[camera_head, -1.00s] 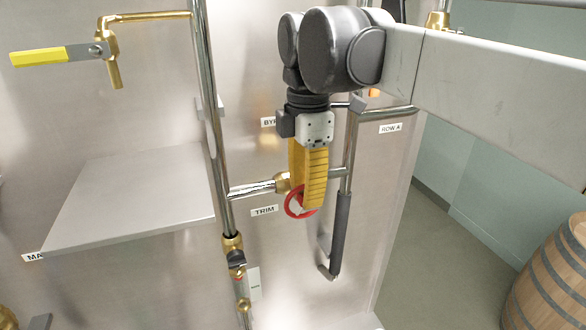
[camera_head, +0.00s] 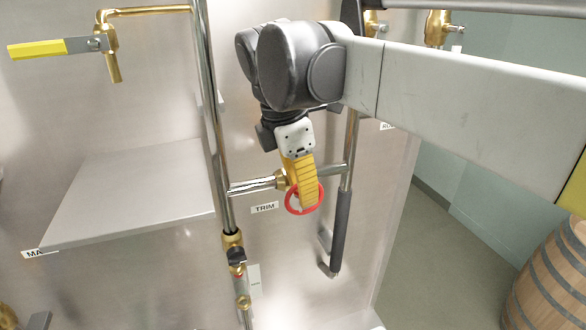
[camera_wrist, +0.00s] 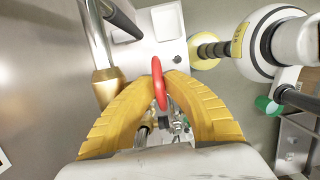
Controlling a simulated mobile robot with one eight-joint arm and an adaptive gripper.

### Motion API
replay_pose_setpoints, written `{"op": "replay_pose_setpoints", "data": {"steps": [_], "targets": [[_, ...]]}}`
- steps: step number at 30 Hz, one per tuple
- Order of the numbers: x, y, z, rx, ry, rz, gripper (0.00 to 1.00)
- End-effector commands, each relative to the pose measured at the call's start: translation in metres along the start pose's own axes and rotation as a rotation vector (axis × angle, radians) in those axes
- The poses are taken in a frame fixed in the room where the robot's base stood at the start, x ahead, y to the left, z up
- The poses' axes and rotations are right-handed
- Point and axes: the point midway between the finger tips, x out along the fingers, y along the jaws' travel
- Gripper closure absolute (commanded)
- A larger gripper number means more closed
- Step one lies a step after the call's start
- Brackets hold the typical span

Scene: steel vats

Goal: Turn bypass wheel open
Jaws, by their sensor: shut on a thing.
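A small red handwheel (camera_head: 291,207) sits on a brass valve (camera_head: 282,179) on the pipe in front of the steel vat, just above and right of the TRIM label (camera_head: 264,208). My gripper (camera_head: 305,203) reaches down onto it from above, tilted, and is shut on its rim. In the wrist view the red wheel (camera_wrist: 158,72) shows nearly edge-on between my yellow fingertips (camera_wrist: 160,88). The head view does not show a bypass label now; my arm covers that part of the panel. How far the wheel is turned cannot be told.
A vertical pipe (camera_head: 217,150) stands left of the wheel. A dark-sleeved handle (camera_head: 341,232) hangs close on its right. A steel shelf (camera_head: 130,190) juts out at left, below a yellow-levered tap (camera_head: 38,48). A barrel (camera_head: 552,270) stands at lower right, with open floor before it.

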Motion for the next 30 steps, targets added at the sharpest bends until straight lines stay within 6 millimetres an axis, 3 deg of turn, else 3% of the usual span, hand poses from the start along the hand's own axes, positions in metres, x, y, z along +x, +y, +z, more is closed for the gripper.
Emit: {"op": "replay_pose_setpoints", "data": {"steps": [6, 15, 18, 30], "targets": [[0.002, 0.000, -0.004, -0.002, -0.177, 0.001, 1.00], [0.000, 0.000, -0.003, 0.002, -0.192, 0.001, 1.00], [0.000, 0.000, -0.003, 0.001, -0.192, 0.001, 0.66], [-0.008, 0.000, -0.004, 0.001, -0.191, 0.001, 0.66]]}}
